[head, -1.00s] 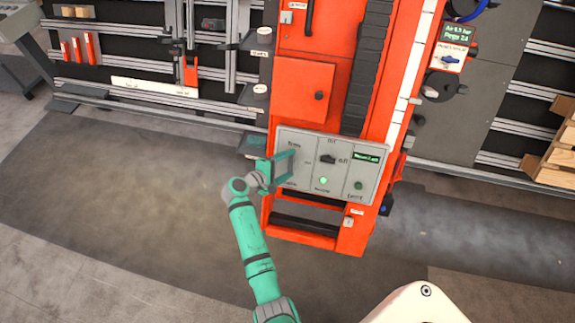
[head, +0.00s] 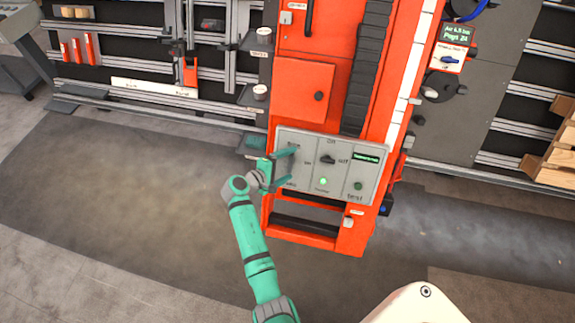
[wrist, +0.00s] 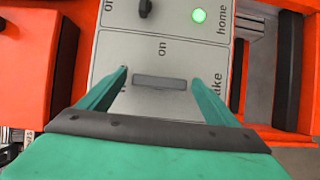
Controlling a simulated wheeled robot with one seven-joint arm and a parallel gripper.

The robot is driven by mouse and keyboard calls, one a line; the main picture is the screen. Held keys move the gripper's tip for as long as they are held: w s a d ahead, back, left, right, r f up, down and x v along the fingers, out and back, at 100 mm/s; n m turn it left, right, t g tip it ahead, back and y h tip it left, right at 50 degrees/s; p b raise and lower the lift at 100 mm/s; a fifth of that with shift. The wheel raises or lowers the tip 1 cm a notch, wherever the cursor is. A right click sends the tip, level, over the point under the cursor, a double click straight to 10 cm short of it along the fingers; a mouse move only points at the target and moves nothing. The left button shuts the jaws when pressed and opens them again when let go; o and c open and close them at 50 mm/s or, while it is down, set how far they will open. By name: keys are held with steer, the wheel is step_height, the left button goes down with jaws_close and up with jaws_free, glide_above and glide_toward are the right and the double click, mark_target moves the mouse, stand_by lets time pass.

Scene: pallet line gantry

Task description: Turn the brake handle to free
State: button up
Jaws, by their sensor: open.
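The brake handle (wrist: 160,82) is a flat dark grey bar on the light grey panel (wrist: 140,55), seen in the wrist view. It lies crosswise there, with its ends toward my two fingers. An "on" label is above it, and a partly covered label ending in "ake" is to its right. Lettering to its left is mostly hidden by a finger. My gripper (wrist: 160,74) is open, with one finger at each end of the bar; I cannot tell whether either touches. In the head view my gripper (head: 288,168) is at the panel's left section and the handle cannot be made out.
The panel also bears a dark knob (head: 327,160), a lit green button (head: 323,181) and a dark green button (head: 358,186). It sits on an orange gantry column (head: 305,90). A blue-handled valve (head: 450,60) is at upper right. The floor left of my arm is clear.

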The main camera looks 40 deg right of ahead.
steer(key=v, duration=1.1)
steer(key=shift+s+f, duration=0.1)
steer(key=shift+f, duration=0.05)
steer(key=s+a+f+n+t+y, duration=0.2)
steer(key=s+a+f+t+y, duration=0.45)
steer(key=s+a+f, duration=0.65)
steer(key=s+a+r+m+t+y, duration=0.1)
steer(key=s+a+r+t+y, duration=0.25)
steer(key=s+a, duration=0.6)
steer(key=s+a+r+m+t+y, duration=0.1)
steer(key=s+a+r+m, duration=0.1)
steer(key=s+r, duration=0.4)
steer(key=s+a+r+m+t+y, duration=0.1)
steer(key=s+r, duration=0.6)
steer(key=r, duration=0.7)
steer(key=shift+s+a+m+t+y, duration=0.2)
steer(key=shift+a+m+t+y, duration=0.4)
steer(key=shift+m, duration=0.6)
